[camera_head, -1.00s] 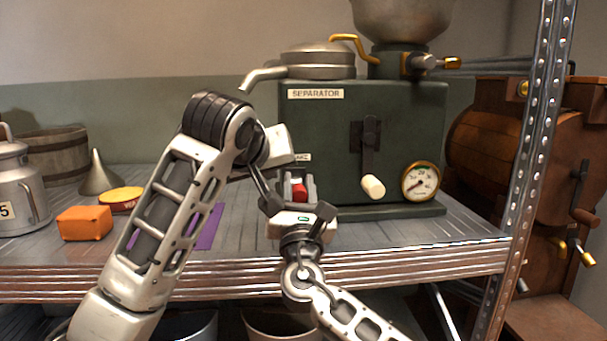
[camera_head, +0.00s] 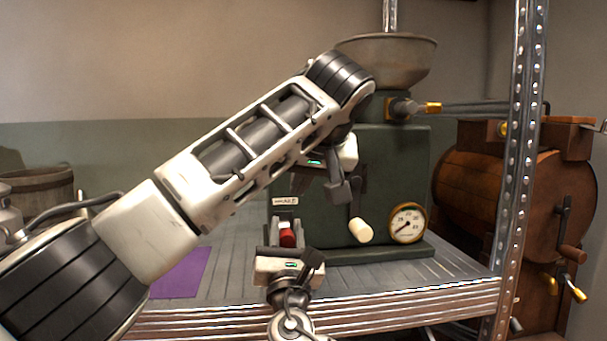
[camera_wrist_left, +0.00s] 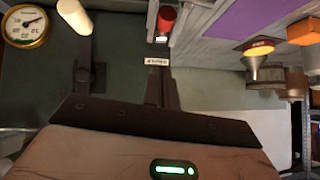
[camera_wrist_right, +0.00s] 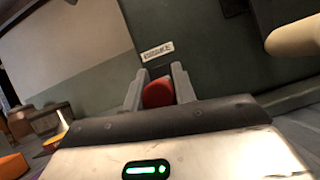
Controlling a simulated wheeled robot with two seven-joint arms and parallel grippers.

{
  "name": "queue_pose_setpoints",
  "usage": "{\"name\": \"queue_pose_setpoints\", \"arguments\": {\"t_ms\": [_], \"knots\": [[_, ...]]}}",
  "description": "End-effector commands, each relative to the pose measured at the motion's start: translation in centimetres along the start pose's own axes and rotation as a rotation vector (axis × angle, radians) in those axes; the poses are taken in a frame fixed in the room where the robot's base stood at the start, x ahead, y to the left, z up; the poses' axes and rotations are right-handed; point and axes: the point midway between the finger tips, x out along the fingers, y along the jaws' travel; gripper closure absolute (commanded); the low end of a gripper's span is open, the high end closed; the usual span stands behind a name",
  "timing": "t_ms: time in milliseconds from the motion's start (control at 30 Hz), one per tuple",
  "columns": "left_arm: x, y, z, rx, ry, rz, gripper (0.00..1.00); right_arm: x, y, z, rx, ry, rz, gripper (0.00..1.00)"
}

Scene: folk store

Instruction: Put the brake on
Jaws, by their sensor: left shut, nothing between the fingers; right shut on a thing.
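The red brake knob (camera_head: 287,237) is at the lower left of the dark green separator (camera_head: 405,165), under a small white BRAKE label (camera_head: 285,201). My right gripper (camera_head: 286,228) is shut on the knob. The right wrist view shows the red knob (camera_wrist_right: 158,93) between its grey fingers, below the label (camera_wrist_right: 156,51). My left gripper (camera_head: 299,183) is shut and empty, in front of the machine above the label. In the left wrist view its dark fingers (camera_wrist_left: 161,88) are together, near the inverted label (camera_wrist_left: 157,62); the red knob (camera_wrist_left: 166,18) is at the top.
A crank with a cream handle (camera_head: 361,230) and a round brass gauge (camera_head: 407,223) are right of the knob. A metal shelf post (camera_head: 522,150) stands further right. A purple mat (camera_head: 181,272) lies on the shelf at left, partly behind my left arm.

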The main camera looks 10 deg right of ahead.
Motion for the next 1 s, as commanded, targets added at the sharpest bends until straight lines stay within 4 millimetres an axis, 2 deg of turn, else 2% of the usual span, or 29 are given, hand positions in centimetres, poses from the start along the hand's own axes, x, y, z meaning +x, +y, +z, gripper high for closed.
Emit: {"name": "queue_pose_setpoints", "arguments": {"t_ms": [33, 200, 400, 600, 1000], "knots": [[1.2, -0.1, 0.1, -0.001, -0.004, -0.002, 1.0, -0.1, 0.1, -0.1, 0.003, 0.002, 0.002, 1.0], [4.3, 0.0, 0.1, -0.001, -0.003, -0.002, 1.0, -0.1, 0.1, -0.1, 0.003, 0.002, 0.002, 1.0], [6.5, -0.1, 1.7, 0.0, -0.001, 0.001, 1.0, -0.1, 0.1, -0.1, 0.003, 0.002, 0.002, 1.0], [7.4, 0.0, 2.7, -0.001, 0.0, 0.001, 1.0, -0.1, 0.1, -0.1, 0.003, 0.002, 0.002, 1.0], [7.6, 0.0, 3.0, 0.0, 0.005, 0.001, 1.0, -0.1, 0.1, -0.1, 0.003, 0.002, 0.003, 1.0]]}}
